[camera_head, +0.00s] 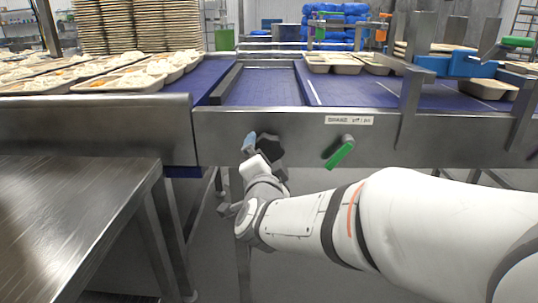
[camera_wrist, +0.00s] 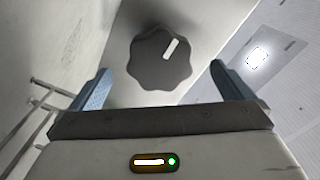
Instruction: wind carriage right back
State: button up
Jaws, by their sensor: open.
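A dark, lobed knob (camera_wrist: 155,72) with a white mark sits on the metal panel in the wrist view. The mark is on its upper right part. In the head view the knob (camera_head: 269,145) is on the front of the conveyor frame, partly behind my gripper (camera_head: 257,148). In the wrist view my gripper (camera_wrist: 160,68) is open, with blue fingers on the left and right of the knob and a visible gap on both sides. Whether the fingertips reach the knob's depth I cannot tell. I cannot pick out the carriage with certainty.
A green lever (camera_head: 340,152) is on the same frame below a small label (camera_head: 350,120), right of my gripper. A steel table (camera_head: 80,215) stands at the left. Trays with food (camera_head: 125,82) and empty trays (camera_head: 335,64) are on the blue belts.

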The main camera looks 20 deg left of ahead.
jog(key=shift+v, duration=1.1)
